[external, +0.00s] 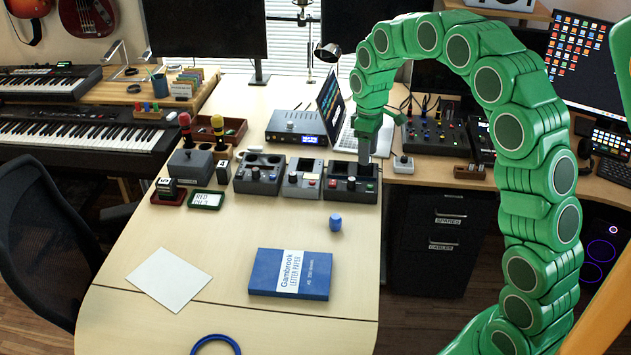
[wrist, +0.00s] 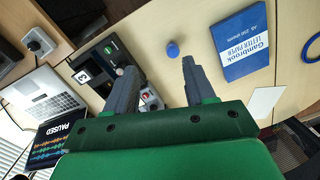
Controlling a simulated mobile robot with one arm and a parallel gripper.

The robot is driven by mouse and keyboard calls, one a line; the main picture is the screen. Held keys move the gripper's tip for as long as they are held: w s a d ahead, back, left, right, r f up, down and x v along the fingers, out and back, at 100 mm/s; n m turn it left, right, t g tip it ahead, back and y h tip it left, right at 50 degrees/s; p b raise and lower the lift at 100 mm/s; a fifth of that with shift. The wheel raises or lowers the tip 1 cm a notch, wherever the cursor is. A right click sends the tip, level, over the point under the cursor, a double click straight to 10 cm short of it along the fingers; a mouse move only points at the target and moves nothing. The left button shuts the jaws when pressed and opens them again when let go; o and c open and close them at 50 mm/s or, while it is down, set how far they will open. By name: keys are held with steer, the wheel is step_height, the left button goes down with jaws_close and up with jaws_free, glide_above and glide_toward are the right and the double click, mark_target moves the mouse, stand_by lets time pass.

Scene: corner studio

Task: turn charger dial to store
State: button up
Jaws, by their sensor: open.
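A dark grey box with a recessed dark panel, a black knob and small red and green parts (external: 337,194) stands at the right end of a row of similar boxes. It also shows in the wrist view (wrist: 98,62), with a green button and a white label reading 3. I cannot tell for certain which box is the charger, nor read any dial mark. My gripper (external: 364,163) points down over this box's rear right part in the external view. In the wrist view my gripper's fingers (wrist: 158,65) are spread apart with nothing between them. The dial's setting is too small to tell.
Beside it are a box with a small screen (external: 302,190) and a box with round wells (external: 257,184). A small blue cylinder (external: 335,223) and blue letter paper (external: 290,274) lie in front. A laptop (external: 346,145) stands behind. The table's front is mostly clear.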

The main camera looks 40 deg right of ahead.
steer(key=n, duration=0.2)
glide_above(352, 179)
steer(key=shift+t, duration=0.3)
step_height(352, 179, down, 12)
steer(key=shift+w+d+r, duration=0.1)
steer(key=shift+w+d, duration=0.05)
steer(key=shift+f, duration=3.95)
jaws_close()
